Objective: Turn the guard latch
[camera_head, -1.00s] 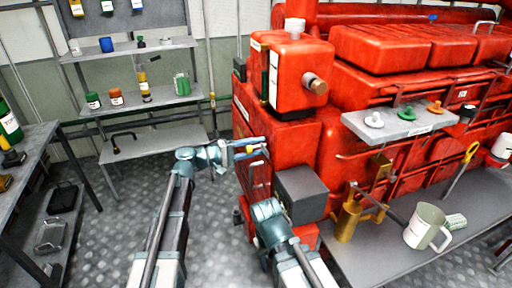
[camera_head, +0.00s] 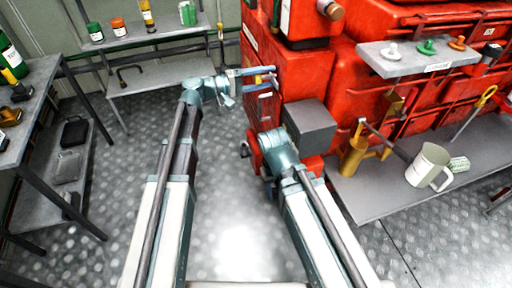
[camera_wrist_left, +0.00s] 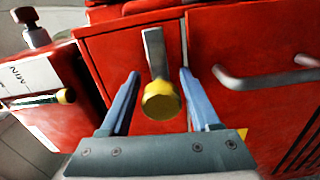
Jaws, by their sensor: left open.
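The guard latch appears to be a flat metal lever (camera_wrist_left: 154,52) with a yellow rounded end (camera_wrist_left: 162,101), on a red panel (camera_wrist_left: 120,60) of the machine. In the left wrist view the lever's yellow end lies between the two blue fingers of my left gripper (camera_wrist_left: 160,80). The fingers are open, with a gap on each side of it. In the head view my left gripper (camera_head: 262,77) points right at the red machine's left end, and the latch is hardly visible there. My right arm reaches toward a dark grey box; its fingers cannot be seen.
The red machine (camera_head: 300,75) fills the right. The dark grey box (camera_head: 310,126) sticks out from it near my right arm. A grey bench (camera_head: 360,203) carries a brass-coloured can (camera_head: 352,158) and a pale jug (camera_head: 425,163). A bent handle (camera_wrist_left: 262,80) is right of the latch.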

